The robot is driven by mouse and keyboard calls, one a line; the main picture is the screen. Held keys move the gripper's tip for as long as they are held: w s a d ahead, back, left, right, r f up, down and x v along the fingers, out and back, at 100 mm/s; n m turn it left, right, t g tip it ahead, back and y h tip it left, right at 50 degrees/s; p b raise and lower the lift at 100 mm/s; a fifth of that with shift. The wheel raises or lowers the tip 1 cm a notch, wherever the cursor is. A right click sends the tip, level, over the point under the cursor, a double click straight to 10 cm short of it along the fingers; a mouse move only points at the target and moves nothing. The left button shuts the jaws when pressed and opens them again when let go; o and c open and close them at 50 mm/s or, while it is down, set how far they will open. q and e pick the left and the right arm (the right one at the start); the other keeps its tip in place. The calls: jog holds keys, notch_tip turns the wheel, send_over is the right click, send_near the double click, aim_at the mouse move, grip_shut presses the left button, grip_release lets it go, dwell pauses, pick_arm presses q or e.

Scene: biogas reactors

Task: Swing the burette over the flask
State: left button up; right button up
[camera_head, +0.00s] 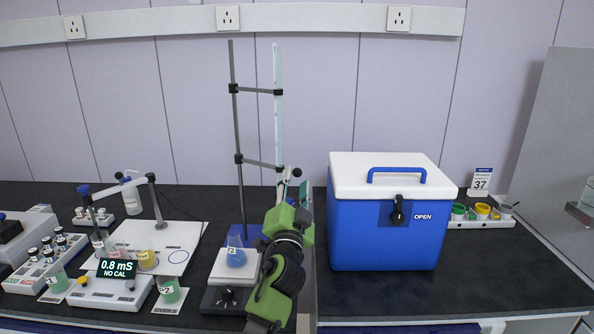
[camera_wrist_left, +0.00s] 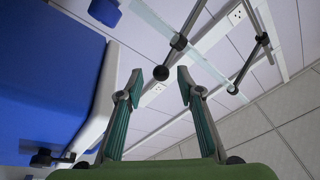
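The burette (camera_head: 277,110) is a tall pale glass tube held upright by two clamp arms (camera_head: 262,164) on a dark stand rod (camera_head: 236,130). It is right of the flask (camera_head: 236,257), which holds blue liquid and sits on a stirrer plate (camera_head: 215,270). The burette's lower end is hidden behind my left gripper (camera_head: 292,186). In the left wrist view that gripper (camera_wrist_left: 160,80) is open, with a dark round knob (camera_wrist_left: 161,73) seen between its fingertips; I cannot tell if they touch it. The burette (camera_wrist_left: 190,45) crosses above them. My right gripper is not in view.
A blue cooler box (camera_head: 385,235) with a white lid stands close to the right of my left arm. A conductivity meter (camera_head: 115,275), a white board (camera_head: 185,235) and vial racks (camera_head: 45,262) crowd the left. Small colored cups (camera_head: 482,212) stand at the right.

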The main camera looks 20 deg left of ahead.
aim_at(296, 176)
pick_arm(q)
jog(key=x, duration=0.2)
jog(key=shift+w+r, duration=0.15)
jog(key=shift+w, duration=0.1)
jog(key=shift+x, duration=0.8)
pick_arm(e)
jog(key=shift+w+r, duration=0.25)
jog(key=shift+w, duration=0.55)
jog(key=shift+a, duration=0.1)
pick_arm(q)
grip_shut()
jog(key=shift+s, duration=0.1)
pick_arm(e)
jog(key=shift+s+a, duration=0.15)
jog(key=shift+s, duration=0.05)
